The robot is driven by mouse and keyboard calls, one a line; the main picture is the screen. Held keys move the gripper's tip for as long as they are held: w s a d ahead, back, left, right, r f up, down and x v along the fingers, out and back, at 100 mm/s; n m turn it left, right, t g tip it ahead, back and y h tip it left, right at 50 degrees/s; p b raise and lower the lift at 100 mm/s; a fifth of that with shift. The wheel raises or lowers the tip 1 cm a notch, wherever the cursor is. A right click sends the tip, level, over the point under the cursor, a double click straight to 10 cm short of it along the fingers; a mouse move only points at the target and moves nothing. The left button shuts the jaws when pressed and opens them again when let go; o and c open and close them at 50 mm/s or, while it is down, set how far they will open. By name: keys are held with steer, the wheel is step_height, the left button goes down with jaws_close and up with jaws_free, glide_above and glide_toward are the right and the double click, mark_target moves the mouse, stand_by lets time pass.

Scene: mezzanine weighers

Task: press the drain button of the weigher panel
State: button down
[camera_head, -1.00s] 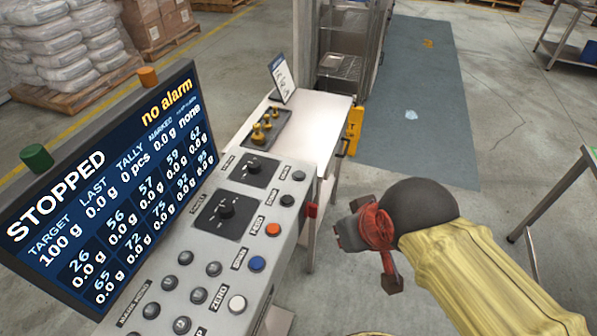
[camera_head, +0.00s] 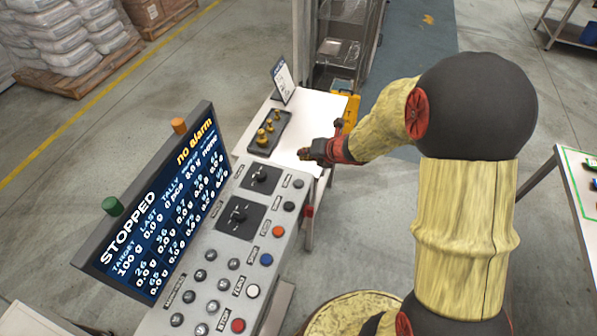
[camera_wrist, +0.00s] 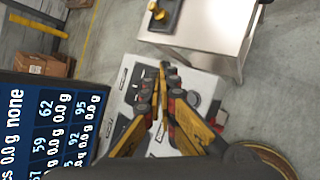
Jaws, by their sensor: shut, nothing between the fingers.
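The weigher panel (camera_head: 218,262) is a sloped grey console with knobs and coloured buttons along its right side. An orange button (camera_head: 278,230), a blue button (camera_head: 266,259) and a white button (camera_head: 253,291) sit in a row, with two black ones above. The small labels are hard to read, so I cannot be sure which is drain; the blue one's may read DRAIN. My gripper (camera_head: 308,154) is shut and empty, in the air beyond the panel's far right corner in the head view. In the wrist view its fingertips (camera_wrist: 163,68) cover part of the panel (camera_wrist: 198,82).
The screen (camera_head: 160,215) reads STOPPED and no alarm. Behind the panel a steel table (camera_head: 312,112) bears a dark tray (camera_head: 280,143) of brass weights and a sign (camera_head: 283,82). A red switch (camera_head: 309,211) juts from the panel's right side.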

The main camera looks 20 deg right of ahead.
mark_target(301, 181)
steer(key=shift+s+a+f+n+y, duration=0.3)
steer(key=shift+a+f+n+y, duration=0.2)
steer(key=shift+n, duration=0.2)
step_height(301, 181, down, 9)
steer(key=b, duration=0.7)
steer(key=shift+r, duration=0.15)
stand_by(1.0)
steer(key=shift+f+b, duration=0.4)
steer(key=shift+b, duration=0.2)
steer(key=shift+f+b, duration=0.45)
stand_by(0.4)
steer(key=shift+r, duration=0.1)
steer(key=shift+r+p, duration=0.7)
steer(key=shift+r, duration=0.1)
